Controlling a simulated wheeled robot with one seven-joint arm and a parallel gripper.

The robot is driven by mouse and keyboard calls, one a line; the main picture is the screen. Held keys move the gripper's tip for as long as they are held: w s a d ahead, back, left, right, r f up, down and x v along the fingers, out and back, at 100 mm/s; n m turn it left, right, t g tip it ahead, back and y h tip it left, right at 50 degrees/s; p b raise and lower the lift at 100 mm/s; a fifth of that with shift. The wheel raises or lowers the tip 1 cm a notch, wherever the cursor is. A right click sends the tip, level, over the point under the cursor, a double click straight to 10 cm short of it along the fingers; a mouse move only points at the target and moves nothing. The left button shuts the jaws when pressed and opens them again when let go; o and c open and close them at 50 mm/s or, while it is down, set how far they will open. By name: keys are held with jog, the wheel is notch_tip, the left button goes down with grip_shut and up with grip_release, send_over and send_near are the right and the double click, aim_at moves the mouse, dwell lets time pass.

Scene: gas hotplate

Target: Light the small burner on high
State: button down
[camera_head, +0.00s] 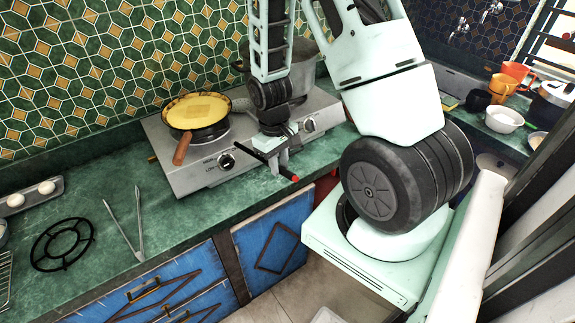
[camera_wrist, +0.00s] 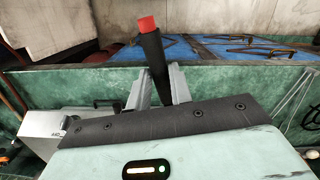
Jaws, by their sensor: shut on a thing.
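The silver gas hotplate (camera_head: 200,174) stands on the green counter against the tiled wall. Its front has a left knob (camera_head: 226,161) and a right knob (camera_head: 308,124). My gripper (camera_head: 277,163) is in front of the hotplate, between the knobs in the picture. It is shut on a black stick with a red end, probably a lighter (camera_wrist: 153,52). The stick's red end points toward the front, away from the hotplate. A frying pan (camera_head: 198,109) with yellow food covers the left burner. My arm hides part of the hotplate's right side. I see no flame.
A grey pot (camera_head: 305,67) stands on the hotplate behind my arm. Tongs (camera_head: 128,228) and a black burner grate (camera_head: 62,244) lie on the counter at left. An egg tray (camera_head: 30,195) is at the far left. Mugs (camera_head: 502,87) and a white bowl (camera_head: 503,119) stand at right.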

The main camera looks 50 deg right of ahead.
aim_at(288, 172)
jog(key=w, duration=0.9)
jog(key=w+d, duration=0.1)
jog(key=w, duration=0.4)
jog(key=shift+f, duration=0.35)
jog(key=shift+w, duration=0.2)
jog(key=shift+w, duration=0.45)
jog(key=shift+s, duration=0.2)
jog(key=shift+s, duration=0.55)
jog(key=s, duration=0.5)
jog(key=s+a+r+p, duration=0.1)
jog(key=s, duration=0.5)
jog(key=s+r, duration=0.1)
jog(key=s, duration=0.5)
jog(key=shift+a+r+p, duration=0.15)
jog(key=shift+p, duration=0.15)
jog(key=shift+w, duration=0.1)
